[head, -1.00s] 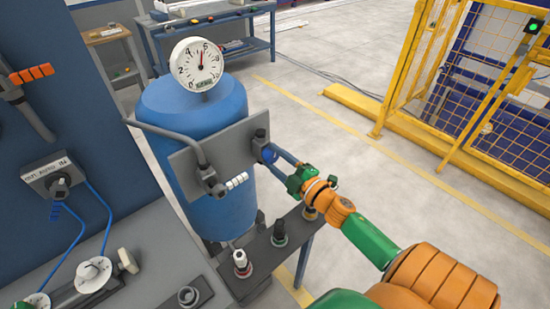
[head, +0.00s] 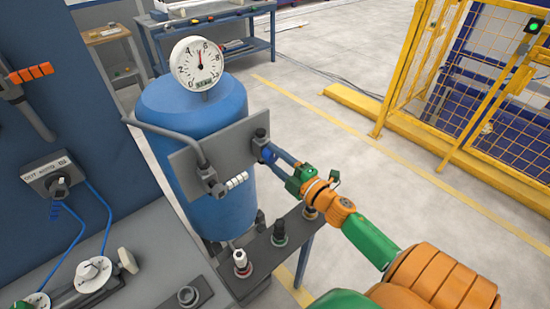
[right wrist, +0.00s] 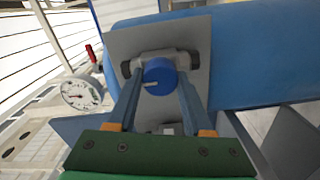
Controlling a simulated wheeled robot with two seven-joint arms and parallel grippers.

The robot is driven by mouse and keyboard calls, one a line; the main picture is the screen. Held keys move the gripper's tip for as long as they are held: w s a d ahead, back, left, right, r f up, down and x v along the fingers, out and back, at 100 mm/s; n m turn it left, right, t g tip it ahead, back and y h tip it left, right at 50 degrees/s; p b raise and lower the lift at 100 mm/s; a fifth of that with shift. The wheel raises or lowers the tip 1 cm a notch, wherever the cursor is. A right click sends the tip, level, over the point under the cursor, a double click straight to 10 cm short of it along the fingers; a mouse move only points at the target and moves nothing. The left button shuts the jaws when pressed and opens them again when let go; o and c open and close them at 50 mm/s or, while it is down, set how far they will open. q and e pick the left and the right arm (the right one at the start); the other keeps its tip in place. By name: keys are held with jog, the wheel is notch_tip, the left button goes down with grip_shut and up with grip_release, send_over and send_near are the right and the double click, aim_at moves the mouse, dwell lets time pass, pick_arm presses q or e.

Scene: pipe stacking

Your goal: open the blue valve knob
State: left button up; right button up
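The blue valve knob (right wrist: 158,74) sits on a grey bracket plate (head: 228,150) fixed to the front of the blue tank (head: 192,120). A short white mark shows on the knob's face. My right gripper (right wrist: 160,82) reaches it from the right, with one blue-grey finger on each side and the tips against its sides. The knob is partly hidden by the fingers in the head view (head: 268,154). My right gripper appears shut on the knob. A round white gauge (head: 197,65) with a red needle stands above the tank. My left gripper is not in view.
A narrow grey shelf (head: 260,262) with several small fittings lies below the right gripper. A bent grey pipe (head: 158,133) runs to the plate's left side. A control panel (head: 45,178) with blue cables is at left. Open floor and a yellow fence (head: 480,100) are at right.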

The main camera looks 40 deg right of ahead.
jog(key=o, duration=0.5)
jog(key=shift+c, duration=0.2)
jog(key=s+b, duration=0.1)
jog(key=s, duration=0.6)
jog(key=shift+d, duration=0.3)
